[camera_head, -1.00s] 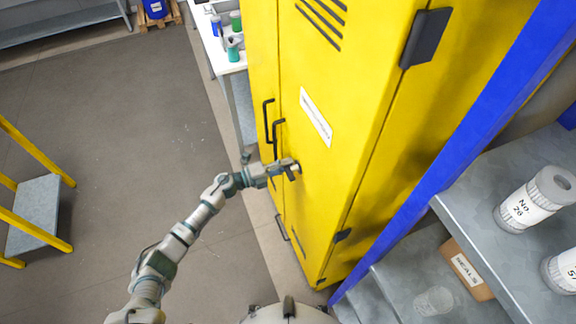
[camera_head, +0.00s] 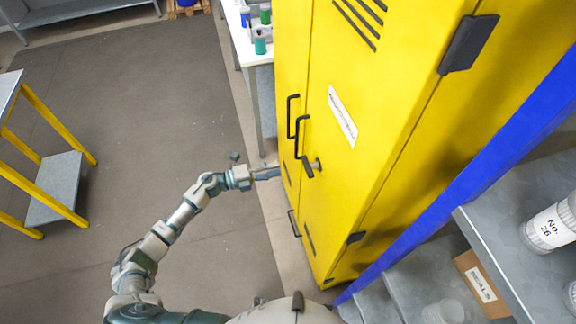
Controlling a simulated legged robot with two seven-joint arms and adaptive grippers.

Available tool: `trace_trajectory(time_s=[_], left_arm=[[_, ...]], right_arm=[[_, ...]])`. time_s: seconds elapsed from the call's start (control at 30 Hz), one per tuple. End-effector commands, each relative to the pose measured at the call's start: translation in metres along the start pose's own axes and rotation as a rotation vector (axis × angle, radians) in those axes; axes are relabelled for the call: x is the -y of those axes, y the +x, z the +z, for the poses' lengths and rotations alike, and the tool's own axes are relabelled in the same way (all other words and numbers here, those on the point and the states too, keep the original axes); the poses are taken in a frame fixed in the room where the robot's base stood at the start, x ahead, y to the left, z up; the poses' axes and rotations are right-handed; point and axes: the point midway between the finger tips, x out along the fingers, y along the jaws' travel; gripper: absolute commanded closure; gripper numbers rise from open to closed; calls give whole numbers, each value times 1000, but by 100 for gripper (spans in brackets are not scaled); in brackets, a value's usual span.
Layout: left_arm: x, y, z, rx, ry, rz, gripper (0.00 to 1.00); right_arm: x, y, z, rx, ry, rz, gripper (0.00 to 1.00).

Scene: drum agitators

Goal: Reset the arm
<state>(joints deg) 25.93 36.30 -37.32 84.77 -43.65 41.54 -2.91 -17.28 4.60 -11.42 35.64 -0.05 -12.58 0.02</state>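My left arm comes in from the lower left and reaches toward the tall yellow cabinet (camera_head: 345,175). My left gripper (camera_head: 272,172) is seen from the side, just left of the cabinet front. I cannot tell whether its fingers are open or shut, and I see nothing held in it. A dark latch handle (camera_head: 308,166) on the cabinet door stands a little to the right of the gripper, with a visible gap between them. The cabinet doors look closed. My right gripper is not in view.
Black pull handles (camera_head: 300,137) stick out from the cabinet. A blue post (camera_head: 465,180) and a grey shelf (camera_head: 500,235) with white containers stand at the right. A yellow-legged grey table (camera_head: 55,190) stands at the left. The floor (camera_head: 150,125) between is clear.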

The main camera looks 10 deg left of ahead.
Motion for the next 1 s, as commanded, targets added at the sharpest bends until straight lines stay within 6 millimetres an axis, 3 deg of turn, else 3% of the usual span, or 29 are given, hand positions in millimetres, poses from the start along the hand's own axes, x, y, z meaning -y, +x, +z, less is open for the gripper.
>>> trace_trajectory(time_s=[0.17, 0.73, 0.87, 1.0], left_arm=[[0, -11, 0, -1, 0, 0, 60], [-4, -12, 2, 15, -16, -4, 60], [-34, -18, 18, 122, -132, -25, 60], [-99, -38, 40, 337, -353, -46, 60]], right_arm=[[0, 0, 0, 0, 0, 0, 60], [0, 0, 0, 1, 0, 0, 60], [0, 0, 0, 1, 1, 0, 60], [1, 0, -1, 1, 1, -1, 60]])
